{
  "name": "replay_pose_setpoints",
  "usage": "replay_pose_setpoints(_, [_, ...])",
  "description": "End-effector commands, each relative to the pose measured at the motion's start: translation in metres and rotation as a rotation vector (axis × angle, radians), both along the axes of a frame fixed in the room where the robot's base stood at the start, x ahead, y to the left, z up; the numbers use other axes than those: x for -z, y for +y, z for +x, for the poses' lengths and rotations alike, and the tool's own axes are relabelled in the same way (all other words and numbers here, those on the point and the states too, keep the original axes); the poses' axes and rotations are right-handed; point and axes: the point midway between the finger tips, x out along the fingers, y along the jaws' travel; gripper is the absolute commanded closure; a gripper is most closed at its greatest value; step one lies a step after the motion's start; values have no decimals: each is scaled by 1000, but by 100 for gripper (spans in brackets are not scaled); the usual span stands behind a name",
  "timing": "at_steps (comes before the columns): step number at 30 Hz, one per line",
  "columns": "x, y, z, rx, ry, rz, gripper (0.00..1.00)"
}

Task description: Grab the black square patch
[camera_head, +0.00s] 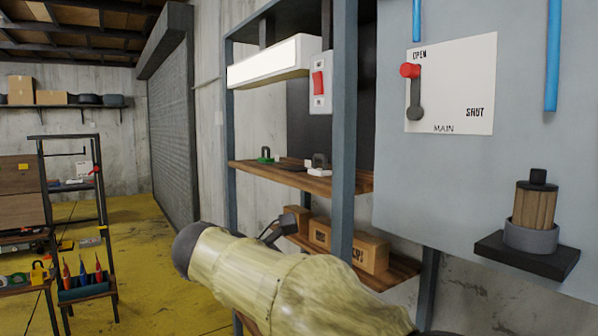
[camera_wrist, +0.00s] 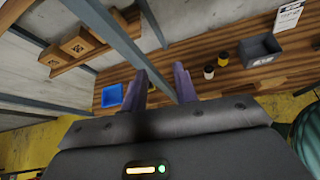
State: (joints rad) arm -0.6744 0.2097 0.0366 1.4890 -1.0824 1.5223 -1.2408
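I cannot clearly make out a black square patch in either view. A flat dark piece (camera_head: 291,165) lies on the middle wooden shelf in the head view, but it is too small to tell if it is the patch. My gripper (camera_wrist: 162,78) is open in the wrist view, its two fingers apart with nothing between them. It points toward a wooden shelf (camera_wrist: 190,78). A blue square item (camera_wrist: 112,95) lies just left of the fingers. In the head view my arm crosses the lower middle, and I cannot make out the fingers there.
A grey shelf post (camera_head: 343,130) stands close to my arm. The shelf bears a green item (camera_head: 265,156) and a white block (camera_head: 318,171). Wooden boxes (camera_head: 347,248) sit below. In the wrist view, small jars (camera_wrist: 222,60) and a grey bin (camera_wrist: 260,50) stand right of the fingers.

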Motion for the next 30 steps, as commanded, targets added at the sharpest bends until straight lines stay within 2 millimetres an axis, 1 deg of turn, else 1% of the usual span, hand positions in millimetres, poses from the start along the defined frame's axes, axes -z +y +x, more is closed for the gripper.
replay_pose_setpoints(1, [12, -7, 1, 14, 7, 33, 71])
replay_pose_setpoints(4, [41, -19, 2, 50, 16, 120, 71])
replay_pose_setpoints(8, [86, -39, -2, 131, 25, 272, 71])
replay_pose_setpoints(11, [132, -58, -13, 245, 26, 435, 71])
replay_pose_setpoints(12, [152, -66, -21, 309, 21, 514, 71])
replay_pose_setpoints(14, [183, -78, -34, 426, 5, 639, 71])
replay_pose_setpoints(15, [202, -86, -44, 513, -12, 723, 71])
replay_pose_setpoints(17, [229, -96, -60, 656, -47, 847, 71])
replay_pose_setpoints(18, [245, -102, -72, 759, -77, 926, 71])
replay_pose_setpoints(20, [267, -110, -89, 922, -134, 1039, 71])
replay_pose_setpoints(21, [281, -115, -100, 1037, -179, 1110, 71])
replay_pose_setpoints(24, [307, -127, -126, 1317, -312, 1260, 71])
replay_pose_setpoints(25, [314, -130, -133, 1392, -353, 1293, 71])
replay_pose_setpoints(27, [324, -135, -146, 1537, -438, 1354, 71])
replay_pose_setpoints(30, [333, -140, -156, 1661, -520, 1402, 71])
